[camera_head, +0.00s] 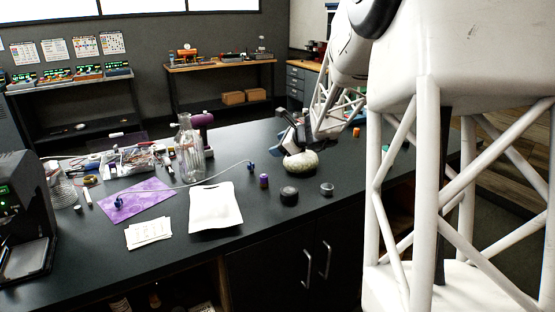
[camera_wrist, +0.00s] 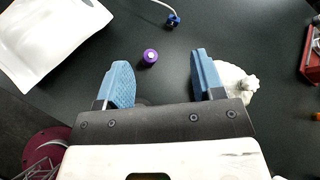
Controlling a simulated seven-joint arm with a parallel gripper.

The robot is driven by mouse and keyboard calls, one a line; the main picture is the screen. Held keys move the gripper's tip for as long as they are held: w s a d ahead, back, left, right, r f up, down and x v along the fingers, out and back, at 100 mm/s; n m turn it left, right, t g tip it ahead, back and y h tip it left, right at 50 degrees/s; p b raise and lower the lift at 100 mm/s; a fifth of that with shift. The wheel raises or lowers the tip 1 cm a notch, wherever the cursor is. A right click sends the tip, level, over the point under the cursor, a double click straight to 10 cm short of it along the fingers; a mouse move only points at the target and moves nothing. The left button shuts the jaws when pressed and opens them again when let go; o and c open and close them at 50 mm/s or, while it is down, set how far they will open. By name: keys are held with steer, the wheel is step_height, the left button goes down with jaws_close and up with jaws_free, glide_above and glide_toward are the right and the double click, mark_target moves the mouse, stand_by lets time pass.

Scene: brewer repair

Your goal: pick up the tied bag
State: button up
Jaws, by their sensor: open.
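The tied bag (camera_head: 301,164) is a small, pale, rounded bundle on the dark counter, under my gripper (camera_head: 291,141) in the head view. In the wrist view the bag (camera_wrist: 236,84) shows as a white lump with a knot on its right side. My gripper (camera_wrist: 162,77) is open, with its two blue fingers spread and nothing between them but counter. The bag lies just outside the right finger, which hides its left part. Whether that finger touches the bag I cannot tell.
A small purple-capped container (camera_wrist: 150,56) stands ahead of the fingers. Two dark round pieces (camera_head: 289,197) (camera_head: 327,189) sit near the counter's front. A white pouch (camera_head: 214,210), a purple mat (camera_head: 136,200) and a glass carafe (camera_head: 190,150) are to the left. A red tray (camera_wrist: 312,62) is at right.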

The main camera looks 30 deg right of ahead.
mark_target(310, 159)
steer(key=w+d+f+m+t+h, duration=0.1)
steer(key=w+d+f+m, duration=0.1)
steer(key=d, duration=0.7)
steer(key=w+d+f+m+t+h, duration=0.1)
steer(key=d+f+m, duration=0.3)
steer(key=d, duration=0.5)
steer(key=w+m+h, duration=0.1)
steer(key=m, duration=0.1)
steer(key=shift+w+d+f+m+t+h, duration=0.25)
steer(key=shift+d+f+m+t+h, duration=0.05)
steer(key=shift+d+f+m, duration=0.1)
steer(key=shift+w+a, duration=0.1)
steer(key=shift+w, duration=0.05)
steer(key=shift+x, duration=1.2)
steer(key=shift+x, duration=2.6)
jaws_close()
